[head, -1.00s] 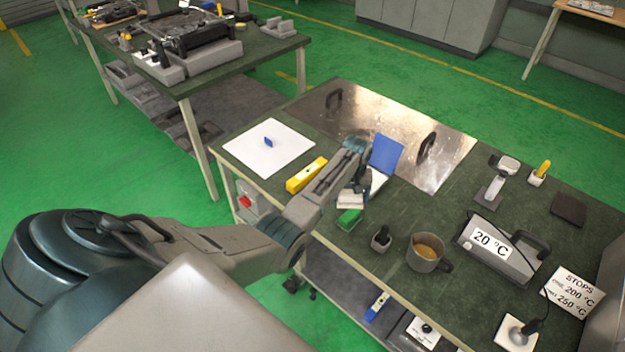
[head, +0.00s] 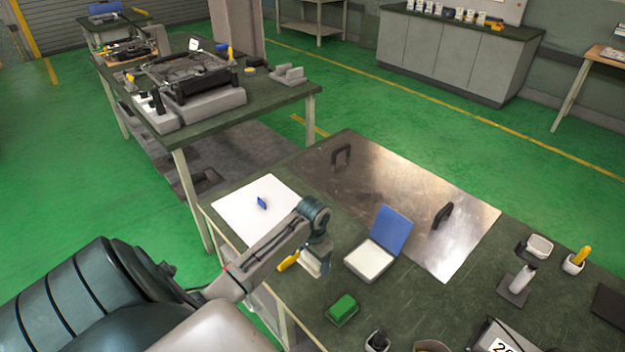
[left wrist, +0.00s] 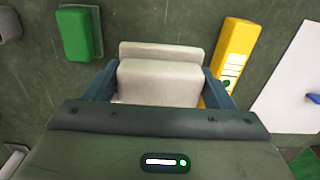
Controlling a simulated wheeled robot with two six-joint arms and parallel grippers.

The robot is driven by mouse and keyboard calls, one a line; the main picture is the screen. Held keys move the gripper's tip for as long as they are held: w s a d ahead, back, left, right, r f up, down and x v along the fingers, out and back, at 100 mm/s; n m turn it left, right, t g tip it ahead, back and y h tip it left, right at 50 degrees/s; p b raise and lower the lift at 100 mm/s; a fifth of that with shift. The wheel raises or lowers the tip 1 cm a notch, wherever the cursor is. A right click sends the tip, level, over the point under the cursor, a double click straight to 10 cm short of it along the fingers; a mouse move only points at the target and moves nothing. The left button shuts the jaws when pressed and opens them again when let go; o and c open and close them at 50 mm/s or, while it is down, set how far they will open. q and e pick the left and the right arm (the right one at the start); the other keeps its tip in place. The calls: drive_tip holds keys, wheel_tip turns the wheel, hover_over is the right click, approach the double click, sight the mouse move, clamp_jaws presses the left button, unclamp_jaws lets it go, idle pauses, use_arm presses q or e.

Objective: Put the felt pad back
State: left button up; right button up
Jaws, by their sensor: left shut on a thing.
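My left gripper (head: 316,258) is shut on a pale grey block that looks like the felt pad (head: 314,268). It holds it over the near left part of the green workbench. In the left wrist view the pad (left wrist: 160,82) sits between the two fingers (left wrist: 160,88). An open case with a blue lid (head: 391,230) and a whitish base (head: 369,261) stands just right of the gripper, apart from it. The pad's underside and its height above the bench cannot be made out. My right gripper is not in view.
A yellow level (left wrist: 236,50) lies close beside the pad, partly hidden by my gripper. A green block (head: 342,308) lies in front of the case. A white sheet with a blue piece (head: 262,203) is at the left. A metal plate with black handles (head: 400,190) lies behind.

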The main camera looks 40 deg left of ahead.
use_arm(q)
drive_tip(key=shift+s+f, duration=0.2)
drive_tip(key=shift+f, duration=0.4)
drive_tip(key=shift+s+f, duration=0.15)
drive_tip(key=shift+f, duration=0.45)
hover_over(312, 283)
wheel_tip(312, 283, down, 4)
drive_tip(key=shift+s+d+f+p, duration=0.1)
drive_tip(key=shift+f+p, duration=0.1)
drive_tip(key=shift+p, duration=0.15)
wheel_tip(312, 283, down, 2)
drive_tip(key=shift+f, duration=0.65)
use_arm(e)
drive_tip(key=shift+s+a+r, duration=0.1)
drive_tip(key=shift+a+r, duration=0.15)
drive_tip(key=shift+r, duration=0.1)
use_arm(q)
drive_tip(key=o, duration=1)
drive_tip(key=shift+f, duration=0.1)
drive_tip(key=shift+c, duration=0.2)
wheel_tip(312, 283, up, 12)
drive_tip(key=shift+r, duration=0.2)
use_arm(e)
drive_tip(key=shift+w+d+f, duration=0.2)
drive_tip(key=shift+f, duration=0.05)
